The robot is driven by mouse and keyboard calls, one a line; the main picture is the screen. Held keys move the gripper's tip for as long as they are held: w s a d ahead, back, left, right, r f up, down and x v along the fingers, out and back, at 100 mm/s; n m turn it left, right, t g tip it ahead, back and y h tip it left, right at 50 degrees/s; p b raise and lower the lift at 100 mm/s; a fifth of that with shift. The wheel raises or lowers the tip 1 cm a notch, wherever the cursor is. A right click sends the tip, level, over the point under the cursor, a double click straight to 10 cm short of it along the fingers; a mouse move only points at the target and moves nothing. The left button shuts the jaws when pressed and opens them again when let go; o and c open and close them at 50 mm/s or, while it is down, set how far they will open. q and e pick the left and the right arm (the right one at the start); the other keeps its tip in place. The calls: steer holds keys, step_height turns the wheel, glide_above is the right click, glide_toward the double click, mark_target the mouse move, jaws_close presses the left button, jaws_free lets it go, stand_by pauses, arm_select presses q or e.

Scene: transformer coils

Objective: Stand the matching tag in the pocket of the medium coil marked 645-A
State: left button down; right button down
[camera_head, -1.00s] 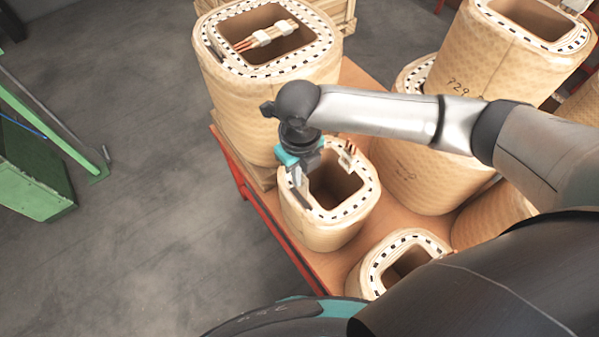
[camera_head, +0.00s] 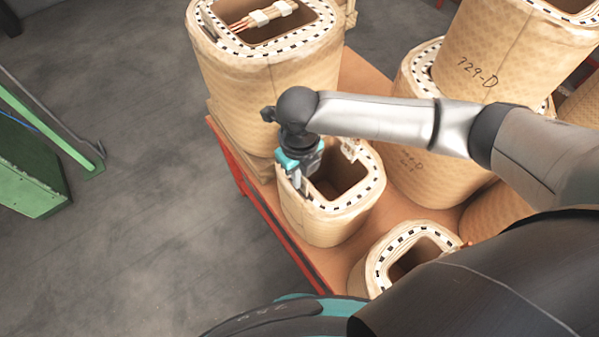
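A medium-sized tan coil (camera_head: 335,228) stands on the pallet's near left part, its square opening and black-and-white dashed rim facing up. No mark can be read on its visible side. My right gripper (camera_head: 301,188) points down at the left part of this rim, close to or just inside the edge. Its fingers are small and partly merge with the rim, so whether they are shut and whether they hold a tag cannot be told. A pale piece (camera_head: 350,150) stands at the coil's far rim, too small to identify. My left gripper is out of view.
A large coil (camera_head: 265,85) with copper leads stands behind. Another large coil (camera_head: 500,60), marked 729-D, stands at the right, with a coil (camera_head: 425,175) below it. A small coil (camera_head: 375,265) is in front. Grey floor at left is open beside a green frame (camera_head: 35,170).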

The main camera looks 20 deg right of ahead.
steer(key=shift+f, duration=0.45)
steer(key=c, duration=1)
jaws_free()
step_height(320, 180, up, 15)
steer(key=shift+r+p, duration=0.15)
steer(key=shift+p, duration=0.6)
